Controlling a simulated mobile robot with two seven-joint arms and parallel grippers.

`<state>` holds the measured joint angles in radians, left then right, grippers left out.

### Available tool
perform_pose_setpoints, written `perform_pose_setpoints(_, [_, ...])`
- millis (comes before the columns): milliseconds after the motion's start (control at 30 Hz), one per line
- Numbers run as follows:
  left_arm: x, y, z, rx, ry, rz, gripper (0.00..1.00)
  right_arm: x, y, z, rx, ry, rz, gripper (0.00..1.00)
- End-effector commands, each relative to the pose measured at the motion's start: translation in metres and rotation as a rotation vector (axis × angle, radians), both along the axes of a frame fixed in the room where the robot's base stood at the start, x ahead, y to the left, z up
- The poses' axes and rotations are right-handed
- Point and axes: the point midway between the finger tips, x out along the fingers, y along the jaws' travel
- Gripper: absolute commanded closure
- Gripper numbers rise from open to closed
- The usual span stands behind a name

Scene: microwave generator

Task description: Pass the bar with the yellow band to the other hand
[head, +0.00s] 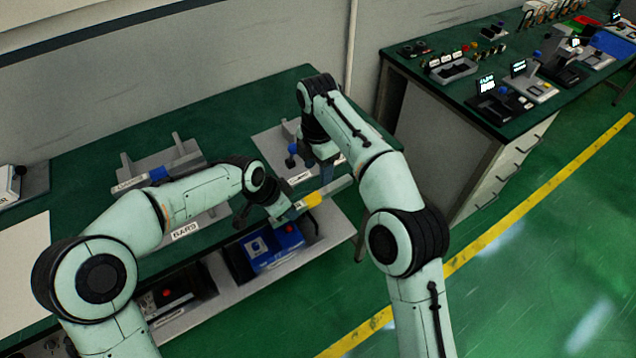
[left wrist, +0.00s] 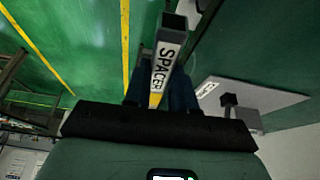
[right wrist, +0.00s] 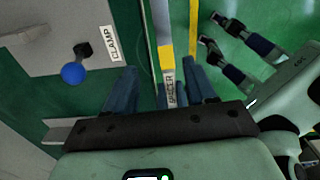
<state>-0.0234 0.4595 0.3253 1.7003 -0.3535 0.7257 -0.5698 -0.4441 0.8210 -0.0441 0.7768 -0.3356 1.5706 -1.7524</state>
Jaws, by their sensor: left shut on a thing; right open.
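The bar with the yellow band shows its band (head: 313,199) in the head view, with bare grey length to the right and a pale label at the left. My left gripper (head: 284,212) is shut on the bar at its left part. In the left wrist view the SPACER label (left wrist: 164,66) shows, with yellow close to the palm. My right gripper (head: 326,172) is open just above the bar. In the right wrist view the bar (right wrist: 166,58) runs between the spread fingers of my right gripper (right wrist: 162,82); I cannot tell whether they touch it.
A fixture labelled CLAMP (right wrist: 60,45) with a blue knob (right wrist: 73,73) stands close to my right gripper. Below the bar is a blue box (head: 272,250) on a grey shelf. A second bench (head: 455,85) stands at the right.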

Motion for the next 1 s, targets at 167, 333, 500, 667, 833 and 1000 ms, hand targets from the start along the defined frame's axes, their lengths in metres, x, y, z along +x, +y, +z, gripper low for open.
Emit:
perform_pose_setpoints(167, [0.000, 0.000, 0.001, -0.001, -0.002, 0.000, 1.00, -0.001, -0.001, -0.037, -0.002, 0.005, 0.000, 0.45])
perform_pose_setpoints(333, [0.000, 0.000, 0.001, -0.001, -0.002, 0.000, 1.00, 0.000, 0.000, -0.061, -0.002, 0.003, -0.001, 0.45])
perform_pose_setpoints(500, [0.000, 0.000, 0.001, -0.001, -0.002, 0.000, 1.00, 0.000, -0.001, -0.074, -0.001, 0.001, -0.002, 0.45])
perform_pose_setpoints(667, [0.000, 0.000, 0.001, 0.000, -0.001, 0.000, 1.00, 0.000, -0.001, -0.077, 0.000, 0.000, -0.002, 0.45])
perform_pose_setpoints(833, [0.000, 0.000, 0.001, -0.001, -0.002, 0.000, 1.00, 0.000, -0.001, -0.077, 0.000, 0.000, -0.002, 0.45])
perform_pose_setpoints(1000, [0.000, -0.001, 0.001, -0.001, -0.001, -0.001, 1.00, 0.000, 0.000, -0.077, 0.000, 0.000, -0.001, 1.00])
